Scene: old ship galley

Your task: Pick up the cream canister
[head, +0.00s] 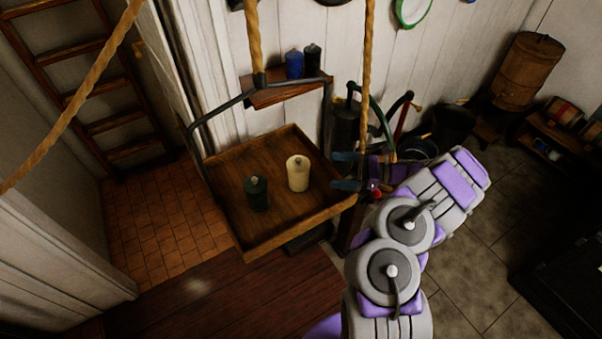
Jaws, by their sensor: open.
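The cream canister (298,174) stands upright on a hanging wooden tray (270,235), right of the tray's middle. A dark green canister (257,194) stands to its left and a little nearer. My gripper (347,170) is at the tray's right edge, to the right of the cream canister and apart from it. Its two dark fingers point left toward the canister and are open, with nothing seen between them. My arm comes in from the lower right.
Ropes (367,80) and a dark metal frame (222,108) hold the tray. A small shelf (285,95) behind it bears a blue canister (294,64) and a black canister (312,58). A dark tank and hoses stand behind my gripper. A ladder (85,85) is at left.

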